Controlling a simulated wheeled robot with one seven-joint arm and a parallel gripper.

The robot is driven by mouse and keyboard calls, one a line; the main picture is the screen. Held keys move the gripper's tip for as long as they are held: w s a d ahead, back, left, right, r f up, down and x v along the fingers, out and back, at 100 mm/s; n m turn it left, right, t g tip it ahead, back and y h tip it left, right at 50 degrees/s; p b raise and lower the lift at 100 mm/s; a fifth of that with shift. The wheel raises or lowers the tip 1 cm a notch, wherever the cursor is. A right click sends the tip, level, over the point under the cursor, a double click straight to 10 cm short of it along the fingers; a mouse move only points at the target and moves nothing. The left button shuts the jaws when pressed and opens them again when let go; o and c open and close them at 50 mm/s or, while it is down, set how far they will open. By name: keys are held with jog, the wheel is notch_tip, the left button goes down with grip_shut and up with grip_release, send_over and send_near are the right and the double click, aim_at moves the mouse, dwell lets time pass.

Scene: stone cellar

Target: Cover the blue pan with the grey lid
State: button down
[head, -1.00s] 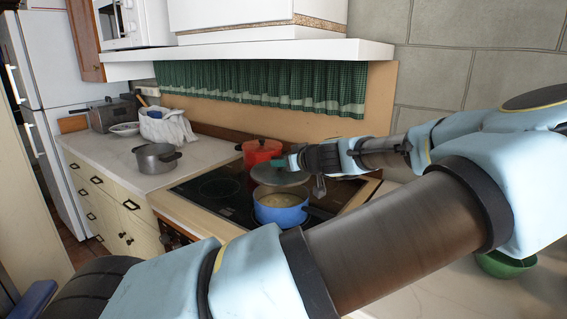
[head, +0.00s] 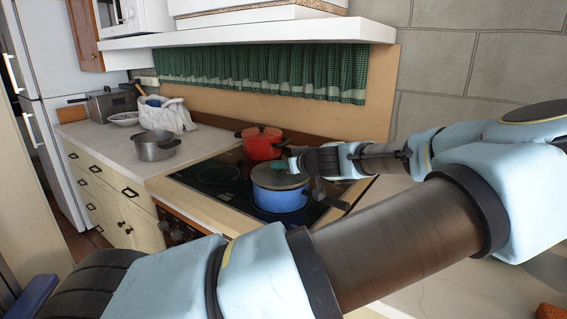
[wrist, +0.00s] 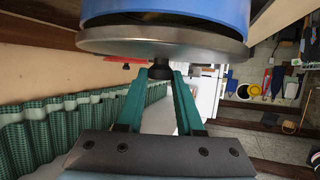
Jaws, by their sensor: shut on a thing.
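The blue pan (head: 279,202) stands on the dark cooktop, its dark handle pointing right. The grey lid (head: 273,180) lies over its top and hides the inside. My gripper (head: 293,165) is at the lid's top from the right. Its green fingers (wrist: 161,73) are shut on the lid's dark knob (wrist: 160,68).
A red pot (head: 262,143) stands behind the blue pan on the cooktop (head: 205,178). A grey pot (head: 155,146) sits on the left counter (head: 100,138), with a white cloth-draped container (head: 168,115) behind it. A green curtain (head: 260,72) hangs behind the stove.

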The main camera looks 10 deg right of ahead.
jog(key=shift+f, duration=0.4)
jog(key=shift+c, duration=2.3)
grip_release()
jog(key=b+v, duration=0.3)
jog(key=v, duration=0.7)
jog(key=shift+s+r, duration=0.25)
jog(key=shift+s, duration=0.1)
jog(key=shift+d, duration=0.2)
